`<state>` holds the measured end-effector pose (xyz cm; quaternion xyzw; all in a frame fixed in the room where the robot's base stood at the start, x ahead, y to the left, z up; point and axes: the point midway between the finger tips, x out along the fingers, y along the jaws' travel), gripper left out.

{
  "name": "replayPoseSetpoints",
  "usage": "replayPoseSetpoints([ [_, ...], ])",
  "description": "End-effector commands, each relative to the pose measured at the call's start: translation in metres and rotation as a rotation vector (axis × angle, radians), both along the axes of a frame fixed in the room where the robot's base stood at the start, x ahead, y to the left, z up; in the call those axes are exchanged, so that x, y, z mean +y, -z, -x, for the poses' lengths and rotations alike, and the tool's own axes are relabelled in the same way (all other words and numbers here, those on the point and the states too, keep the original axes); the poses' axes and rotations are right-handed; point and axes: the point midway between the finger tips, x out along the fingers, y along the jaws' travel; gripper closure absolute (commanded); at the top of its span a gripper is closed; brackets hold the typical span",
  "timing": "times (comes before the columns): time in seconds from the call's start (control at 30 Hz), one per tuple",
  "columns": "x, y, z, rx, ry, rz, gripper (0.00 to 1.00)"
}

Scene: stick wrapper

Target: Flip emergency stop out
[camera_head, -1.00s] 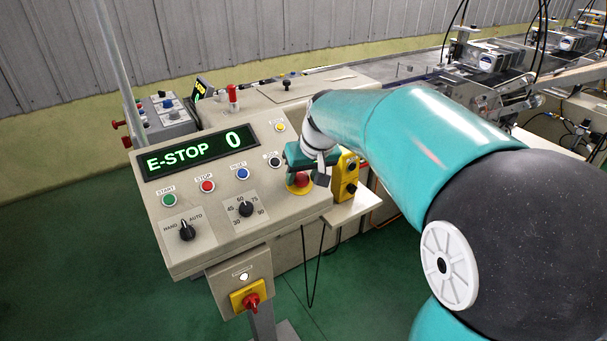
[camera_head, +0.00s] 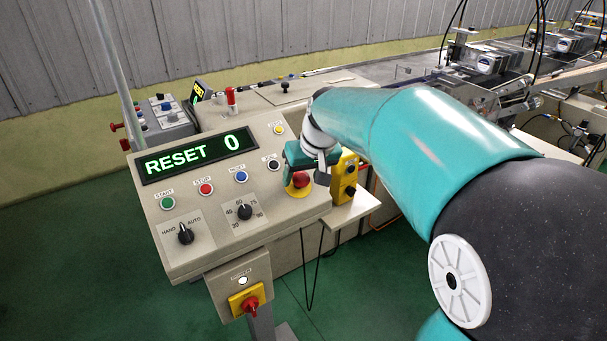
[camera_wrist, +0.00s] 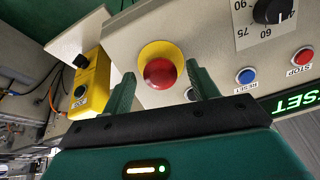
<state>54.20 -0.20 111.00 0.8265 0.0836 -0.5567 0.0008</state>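The emergency stop is a red mushroom button (camera_head: 301,180) on a yellow disc, at the right end of the control panel's sloping face. In the wrist view the red button (camera_wrist: 160,73) sits between and just beyond the fingertips. My gripper (camera_head: 308,172) is directly over the button in the head view and hides part of it. In the wrist view the two teal fingers of my gripper (camera_wrist: 161,82) are spread apart, with gaps on both sides of the red cap. The panel display (camera_head: 198,155) reads "RESET 0" in green.
A yellow box with black buttons (camera_head: 345,178) stands close to the right of the emergency stop. Green, red, blue and black buttons and two black knobs (camera_head: 245,212) cover the panel face. A red rotary switch (camera_head: 251,304) on yellow is below.

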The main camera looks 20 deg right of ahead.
Motion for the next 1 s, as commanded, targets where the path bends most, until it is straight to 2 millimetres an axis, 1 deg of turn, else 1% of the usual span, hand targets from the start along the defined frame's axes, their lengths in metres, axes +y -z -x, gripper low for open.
replayPoseSetpoints([
  [0.17,-0.001,-0.004,0.001,-0.002,0.000,0.000,0.41],
  [0.27,-0.002,-0.015,0.005,-0.003,0.000,0.000,0.41],
  [0.37,-0.005,-0.031,0.012,-0.005,0.001,0.000,0.41],
  [0.7,-0.015,-0.100,0.039,-0.004,0.001,0.000,0.41],
  [0.83,-0.018,-0.117,0.046,-0.002,0.001,0.001,0.41],
  [1.0,-0.019,-0.127,0.050,0.000,0.001,0.000,0.41],
])
